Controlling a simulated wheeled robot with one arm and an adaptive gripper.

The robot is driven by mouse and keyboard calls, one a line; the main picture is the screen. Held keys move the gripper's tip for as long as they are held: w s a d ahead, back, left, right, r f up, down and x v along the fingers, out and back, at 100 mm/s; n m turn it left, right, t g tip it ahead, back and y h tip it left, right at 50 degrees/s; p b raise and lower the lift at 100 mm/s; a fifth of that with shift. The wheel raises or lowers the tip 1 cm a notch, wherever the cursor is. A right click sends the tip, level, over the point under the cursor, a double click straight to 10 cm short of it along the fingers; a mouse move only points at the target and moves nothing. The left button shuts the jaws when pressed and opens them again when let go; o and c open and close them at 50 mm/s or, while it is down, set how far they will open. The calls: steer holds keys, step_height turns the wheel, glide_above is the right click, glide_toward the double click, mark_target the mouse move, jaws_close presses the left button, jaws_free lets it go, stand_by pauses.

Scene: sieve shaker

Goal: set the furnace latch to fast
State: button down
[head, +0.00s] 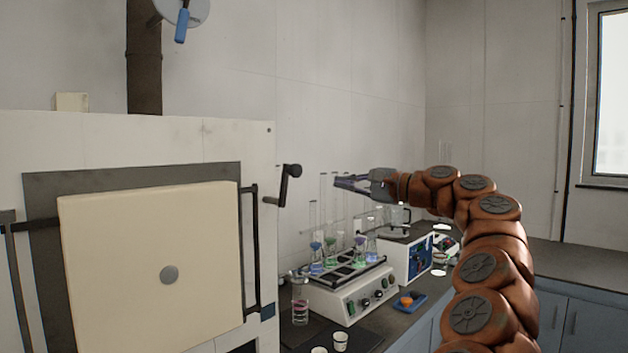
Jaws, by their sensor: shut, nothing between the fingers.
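The white furnace (130,135) fills the left side, with its cream door (150,265) flat in front of a dark grey frame. A black crank-shaped lever (288,183), which looks like the latch, sticks out at the furnace's right edge, its knob end up and to the right. A dark vertical bar (255,250) runs along the door's right side. My gripper (337,182) is shut and empty, pointing left, to the right of the lever and apart from it in the picture. How far apart they are in depth I cannot tell.
A shaker (350,300) with several flasks stands below my gripper, beside a white instrument box (408,258). A blue-handled lever (182,25) is on a round plate by the flue (144,60).

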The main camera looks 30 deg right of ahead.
steer(key=d, duration=0.2)
steer(key=s+d+m+h, duration=0.1)
steer(key=shift+d+f+t, duration=0.15)
steer(key=shift+d+t, duration=0.2)
steer(key=shift+t, duration=0.05)
steer(key=w+a+r, duration=0.1)
steer(key=w+a, duration=0.6)
steer(key=w, duration=0.2)
steer(key=shift+r+p, duration=0.35)
steer(key=shift+p, duration=0.05)
stand_by(0.4)
steer(key=shift+a, duration=0.1)
steer(key=shift+a, duration=0.1)
stand_by(0.3)
